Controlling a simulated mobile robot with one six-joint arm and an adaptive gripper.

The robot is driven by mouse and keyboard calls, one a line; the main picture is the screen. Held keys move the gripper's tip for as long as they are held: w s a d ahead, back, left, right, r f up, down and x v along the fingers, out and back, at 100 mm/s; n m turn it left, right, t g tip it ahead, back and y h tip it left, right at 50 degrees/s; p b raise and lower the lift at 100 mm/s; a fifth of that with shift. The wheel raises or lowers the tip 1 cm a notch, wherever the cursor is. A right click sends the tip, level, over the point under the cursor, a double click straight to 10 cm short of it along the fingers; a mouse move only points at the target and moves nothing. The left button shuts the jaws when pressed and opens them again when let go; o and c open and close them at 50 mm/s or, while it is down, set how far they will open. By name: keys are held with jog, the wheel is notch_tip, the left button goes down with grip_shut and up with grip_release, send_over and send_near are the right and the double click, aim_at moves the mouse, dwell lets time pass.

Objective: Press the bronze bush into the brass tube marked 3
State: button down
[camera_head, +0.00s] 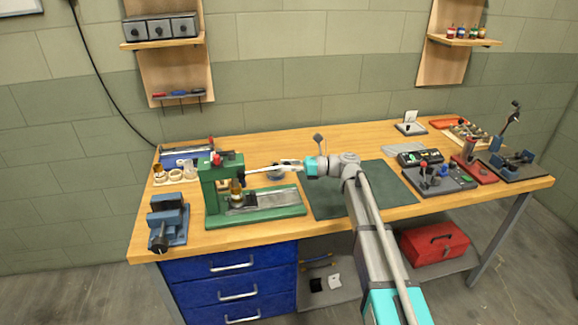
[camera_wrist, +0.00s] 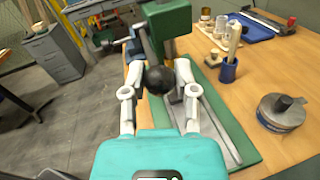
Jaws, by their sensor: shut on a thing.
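A green press (camera_head: 212,190) stands at the left of the bench. A brass-coloured piece (camera_head: 237,188) stands upright under its ram; I cannot tell whether this is the tube, the bush or both, and no number is readable. My gripper (camera_head: 284,166) is to the right of the press head, at the end of its lever. In the wrist view, my gripper (camera_wrist: 157,82) is shut on the lever's black ball knob (camera_wrist: 158,79), between its two white fingers. The lever rises from the knob toward the green press head (camera_wrist: 168,20).
A blue vise (camera_head: 168,218) is left of the press. A dark green mat (camera_head: 335,200) lies right of the press, under my arm. Fixtures and a red-based stand (camera_head: 472,170) fill the right end.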

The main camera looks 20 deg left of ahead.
jog(key=shift+c, duration=1.9)
grip_release()
jog(key=shift+w+a+f, duration=0.1)
jog(key=shift+w+f, duration=0.1)
jog(key=shift+s+r, duration=0.1)
jog(key=shift+d, duration=0.2)
jog(key=shift+d, duration=0.2)
jog(key=v, duration=1.1)
jog(key=shift+d, duration=0.15)
